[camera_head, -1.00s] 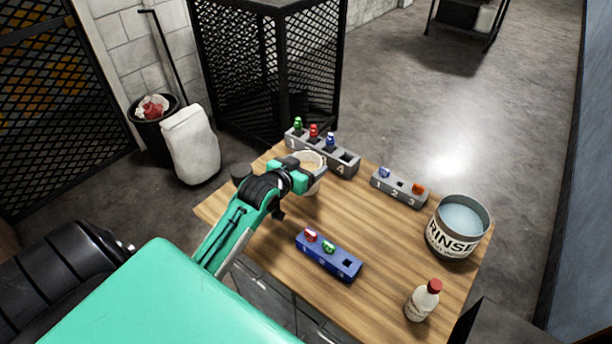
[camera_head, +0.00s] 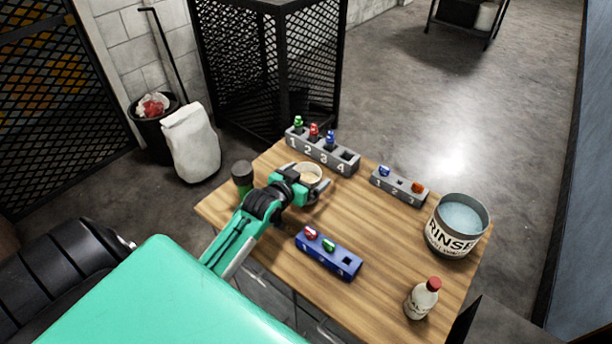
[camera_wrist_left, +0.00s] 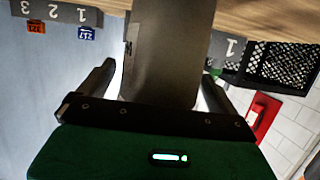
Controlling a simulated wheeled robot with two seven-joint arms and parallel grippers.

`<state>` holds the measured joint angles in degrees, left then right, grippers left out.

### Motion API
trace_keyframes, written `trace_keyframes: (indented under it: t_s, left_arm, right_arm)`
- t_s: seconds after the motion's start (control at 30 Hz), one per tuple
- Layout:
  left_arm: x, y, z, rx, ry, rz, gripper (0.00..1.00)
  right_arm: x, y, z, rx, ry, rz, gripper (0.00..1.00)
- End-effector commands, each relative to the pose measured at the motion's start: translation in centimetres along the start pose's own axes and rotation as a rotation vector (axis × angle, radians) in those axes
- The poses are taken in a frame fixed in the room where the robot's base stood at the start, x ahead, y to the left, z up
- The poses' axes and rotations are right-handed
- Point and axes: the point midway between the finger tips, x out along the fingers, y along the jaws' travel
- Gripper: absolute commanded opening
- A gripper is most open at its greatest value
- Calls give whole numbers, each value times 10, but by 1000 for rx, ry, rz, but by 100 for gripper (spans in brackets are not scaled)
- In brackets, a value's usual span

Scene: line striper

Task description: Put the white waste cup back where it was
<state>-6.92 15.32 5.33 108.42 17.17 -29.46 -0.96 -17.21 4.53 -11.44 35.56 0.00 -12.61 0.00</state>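The white waste cup (camera_head: 309,171) stands on the table close to the grey four-slot rack, with its round open top and tan inside showing. My left gripper (camera_head: 309,189) is at its near side, and its body hides part of the cup's wall. In the left wrist view the shaded cup wall (camera_wrist_left: 165,45) lies between the two fingers of my left gripper (camera_wrist_left: 157,75). The fingers look spread, with a narrow gap on each side of the wall. My right gripper does not show.
The grey four-slot rack (camera_head: 345,168) stands just behind the cup. A grey three-slot rack (camera_head: 393,193), the rinse tub (camera_head: 450,238) and a red-capped bottle (camera_head: 420,301) stand to the right. A blue rack (camera_head: 318,258) is in front. Bare wood lies mid-table.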

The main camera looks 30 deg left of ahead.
Motion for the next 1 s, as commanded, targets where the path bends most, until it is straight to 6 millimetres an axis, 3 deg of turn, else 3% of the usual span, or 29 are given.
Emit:
trace_keyframes:
  t_s: [0.23, 0.37, 0.8, 1.0]
  left_arm:
    - [-1, 0, -3, 0, 1, 0, 96]
    - [-11, 0, 0, 1, -1, 0, 96]
    - [-90, 0, 0, 1, -1, 1, 96]
    - [-113, 0, -1, 1, -1, 0, 96]
  right_arm:
    - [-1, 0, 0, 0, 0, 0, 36]
    - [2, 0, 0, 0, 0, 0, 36]
    - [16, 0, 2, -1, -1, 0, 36]
    - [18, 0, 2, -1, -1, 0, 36]
